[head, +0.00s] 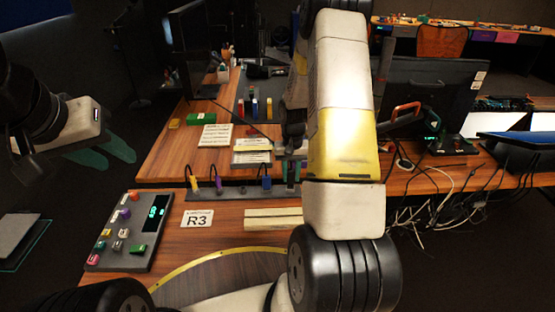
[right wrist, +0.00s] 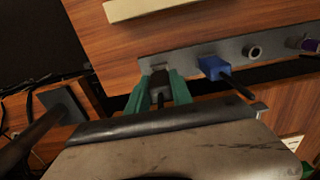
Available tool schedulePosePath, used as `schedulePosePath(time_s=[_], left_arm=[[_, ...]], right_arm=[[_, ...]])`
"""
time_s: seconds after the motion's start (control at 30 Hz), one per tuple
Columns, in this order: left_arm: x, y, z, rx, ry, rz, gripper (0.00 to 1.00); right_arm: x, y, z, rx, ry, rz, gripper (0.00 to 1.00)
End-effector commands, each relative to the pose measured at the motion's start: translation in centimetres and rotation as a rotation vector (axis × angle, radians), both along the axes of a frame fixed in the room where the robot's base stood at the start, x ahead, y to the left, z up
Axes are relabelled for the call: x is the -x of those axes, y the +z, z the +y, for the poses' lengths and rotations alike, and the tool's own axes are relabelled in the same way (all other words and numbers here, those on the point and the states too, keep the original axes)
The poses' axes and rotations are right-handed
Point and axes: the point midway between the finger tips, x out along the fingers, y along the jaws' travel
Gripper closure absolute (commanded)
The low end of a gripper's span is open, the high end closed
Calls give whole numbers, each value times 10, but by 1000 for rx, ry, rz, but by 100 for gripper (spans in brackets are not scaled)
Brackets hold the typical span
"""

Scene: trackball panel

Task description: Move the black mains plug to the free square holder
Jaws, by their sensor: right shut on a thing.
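The black mains plug (right wrist: 160,88) is between the green fingers of my right gripper (right wrist: 163,88) in the right wrist view, with its cord running back toward the wrist. Its front end is at the grey holder strip (right wrist: 190,62), beside the blue plug (right wrist: 217,67). A small square holder (right wrist: 158,66) shows just past the plug's tip; I cannot tell whether the plug is inside it. In the head view the right gripper (head: 291,171) is at the strip's right end, partly hidden by my arm. My left gripper (head: 110,154) is open and empty, off the table at left.
The strip also carries a yellow plug (head: 195,185), a purple plug (head: 218,185) and an empty round holder (right wrist: 253,52). A button panel (head: 130,232) and an R3 card (head: 197,219) lie in front. Loose cables (head: 420,195) hang at right.

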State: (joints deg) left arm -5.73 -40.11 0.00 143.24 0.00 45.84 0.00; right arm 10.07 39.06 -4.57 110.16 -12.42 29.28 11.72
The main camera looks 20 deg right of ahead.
Motion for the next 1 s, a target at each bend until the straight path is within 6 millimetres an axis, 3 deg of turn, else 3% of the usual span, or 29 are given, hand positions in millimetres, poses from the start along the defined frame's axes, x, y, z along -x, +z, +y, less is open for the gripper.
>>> schedulePosePath(time_s=[0.93, 0.97, 1.0], left_arm=[[0, 0, 0, 0, 0, 0, 64], [0, 0, 0, 0, 0, 0, 64], [0, 0, 0, 0, 0, 0, 64]], right_arm=[[0, -24, 0, 0, 0, -1, 100], [0, -24, 0, 0, 0, -1, 69], [0, -23, 0, 0, 0, -1, 61]])
